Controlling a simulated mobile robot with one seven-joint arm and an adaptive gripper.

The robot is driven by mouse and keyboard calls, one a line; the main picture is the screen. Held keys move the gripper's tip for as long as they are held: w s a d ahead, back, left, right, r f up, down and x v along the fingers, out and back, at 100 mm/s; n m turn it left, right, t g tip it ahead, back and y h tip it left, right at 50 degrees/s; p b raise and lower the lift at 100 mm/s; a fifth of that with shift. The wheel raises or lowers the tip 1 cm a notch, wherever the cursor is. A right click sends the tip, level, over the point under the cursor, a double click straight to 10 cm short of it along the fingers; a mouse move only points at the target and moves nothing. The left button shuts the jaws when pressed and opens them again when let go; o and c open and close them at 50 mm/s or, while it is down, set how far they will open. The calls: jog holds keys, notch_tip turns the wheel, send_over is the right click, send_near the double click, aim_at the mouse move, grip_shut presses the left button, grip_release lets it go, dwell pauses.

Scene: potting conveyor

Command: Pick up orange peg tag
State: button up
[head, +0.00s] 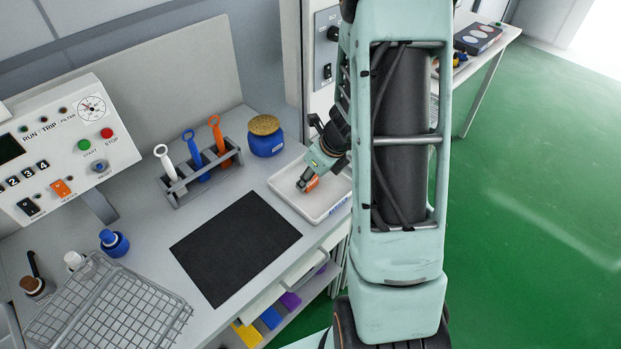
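The orange peg tag (218,135), with a ring at its top, stands upright in a grey rack (207,181) on the bench. A blue peg tag (193,150) and a white peg tag (166,163) stand to its left in the same rack. My gripper (307,185) is to the right of the rack, pointing down over a white tray (280,189). It is apart from the peg tags. A small orange patch shows at its fingertips; I cannot tell whether it is part of the gripper or an object. Whether the fingers are open is unclear.
A blue jar (266,145) with a cork-like lid stands between the rack and my gripper. A black mat (236,247) lies in front. A control box (60,145), wire basket (108,310) and small bottles (114,243) occupy the left side.

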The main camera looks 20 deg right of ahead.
jog(key=shift+r, duration=0.45)
notch_tip(320, 180, up, 3)
jog(key=shift+a+f+p, duration=0.1)
jog(key=shift+f+p, duration=0.05)
jog(key=shift+p, duration=0.45)
jog(key=s+a+r+p, duration=0.4)
jog(key=s+a+r, duration=0.5)
jog(key=a, duration=0.1)
jog(key=shift+a, duration=0.25)
jog(key=shift+s, duration=0.1)
